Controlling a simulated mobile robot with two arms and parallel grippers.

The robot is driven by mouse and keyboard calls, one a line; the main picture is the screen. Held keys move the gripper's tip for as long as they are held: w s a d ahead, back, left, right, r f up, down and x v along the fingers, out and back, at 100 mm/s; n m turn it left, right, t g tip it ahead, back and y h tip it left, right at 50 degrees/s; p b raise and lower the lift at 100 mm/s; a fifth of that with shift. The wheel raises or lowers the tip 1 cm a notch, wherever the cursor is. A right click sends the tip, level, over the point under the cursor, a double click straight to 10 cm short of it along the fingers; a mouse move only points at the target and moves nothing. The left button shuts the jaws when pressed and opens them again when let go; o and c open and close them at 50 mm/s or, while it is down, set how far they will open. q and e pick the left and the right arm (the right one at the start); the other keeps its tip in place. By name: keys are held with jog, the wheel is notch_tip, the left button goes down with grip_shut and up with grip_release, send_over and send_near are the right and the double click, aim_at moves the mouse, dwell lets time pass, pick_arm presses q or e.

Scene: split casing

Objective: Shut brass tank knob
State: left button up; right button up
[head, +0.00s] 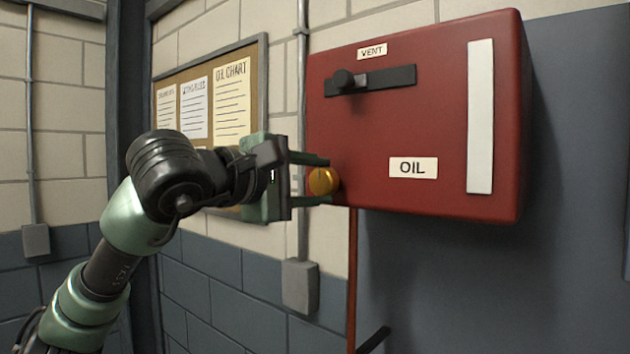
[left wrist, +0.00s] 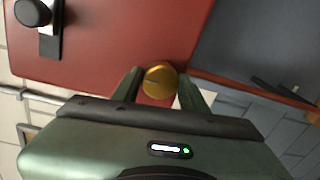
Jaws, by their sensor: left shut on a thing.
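The red tank (head: 440,125) hangs on the wall, with an "OIL" label and a "VENT" label on its front. A round brass knob (head: 323,181) sits at its lower left corner. My left gripper (head: 322,180) is shut on the brass knob, with one finger above it and one below it in the head view. In the left wrist view the knob (left wrist: 160,82) shows between the two fingertips, with a dark slot line on its face. My right gripper is not in view.
A black vent slider (head: 370,80) with a round knob is on the tank's upper left front. A pale vertical strip (head: 480,116) is at its right. A notice board (head: 210,95) hangs behind my left arm. A red pipe (head: 352,280) runs down below the tank.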

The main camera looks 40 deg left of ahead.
pick_arm(q)
jog(key=o, duration=1.4)
jog(key=shift+w, duration=0.1)
jog(key=s+b, duration=0.2)
jog(key=s, duration=0.5)
jog(key=shift+s+a+r, duration=0.3)
jog(key=shift+s+a, duration=0.05)
jog(key=shift+s, duration=0.05)
